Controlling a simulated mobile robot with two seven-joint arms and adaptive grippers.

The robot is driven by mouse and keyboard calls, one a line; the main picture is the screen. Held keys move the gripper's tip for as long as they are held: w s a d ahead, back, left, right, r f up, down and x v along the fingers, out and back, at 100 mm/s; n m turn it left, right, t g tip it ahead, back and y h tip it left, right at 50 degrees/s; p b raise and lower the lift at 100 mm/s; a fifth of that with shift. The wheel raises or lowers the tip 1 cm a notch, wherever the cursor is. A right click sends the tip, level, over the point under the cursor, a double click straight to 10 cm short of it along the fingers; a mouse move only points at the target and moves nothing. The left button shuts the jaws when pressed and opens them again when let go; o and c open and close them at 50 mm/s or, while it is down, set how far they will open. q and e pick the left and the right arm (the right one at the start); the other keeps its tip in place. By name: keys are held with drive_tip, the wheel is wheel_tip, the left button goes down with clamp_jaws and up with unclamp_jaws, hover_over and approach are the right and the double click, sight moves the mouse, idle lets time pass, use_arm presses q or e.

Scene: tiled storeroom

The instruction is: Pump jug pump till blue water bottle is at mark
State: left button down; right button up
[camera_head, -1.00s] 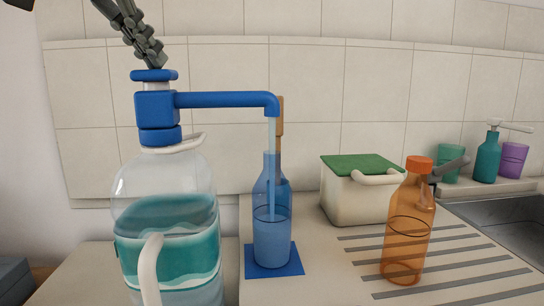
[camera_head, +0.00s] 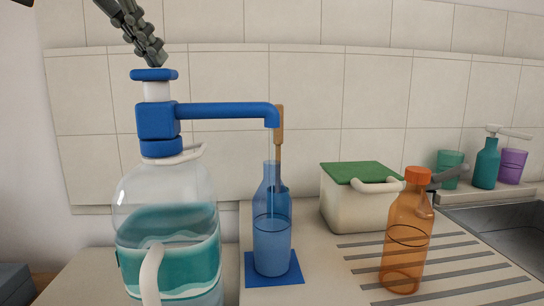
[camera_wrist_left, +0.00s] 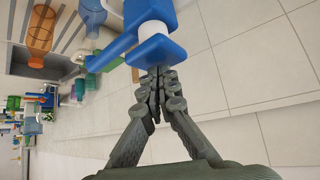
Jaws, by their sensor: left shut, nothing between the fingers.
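The large clear jug (camera_head: 165,195) with teal water and a white handle stands at the left. Its blue pump (camera_head: 157,121) has a raised knob (camera_head: 153,74) on a white stem, and a spout (camera_head: 230,111) reaching right. The blue water bottle (camera_head: 272,205) stands upright on a blue square mat (camera_head: 290,275) below the spout's end. Its water surface appears close to the dark ring around it. No stream shows. My left gripper (camera_head: 157,60) is shut and empty, tips down at the knob; contact is unclear. The wrist view shows its closed fingers (camera_wrist_left: 158,92) beside the blue knob (camera_wrist_left: 160,50).
An orange bottle (camera_head: 407,235) stands on the grooved drainer right of the blue bottle. Behind are a white box with a green lid (camera_head: 360,172), a teal dispenser (camera_head: 486,163), cups and a sink (camera_head: 510,225). A brown upright piece (camera_head: 279,135) stands behind the spout's end.

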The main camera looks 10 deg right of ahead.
use_arm(q)
drive_tip(key=shift+f+b, duration=0.4)
drive_tip(key=shift+f, duration=0.25)
idle(0.7)
idle(0.3)
drive_tip(key=shift+r+p, duration=0.45)
drive_tip(key=shift+r, duration=0.2)
drive_tip(key=shift+r, duration=3)
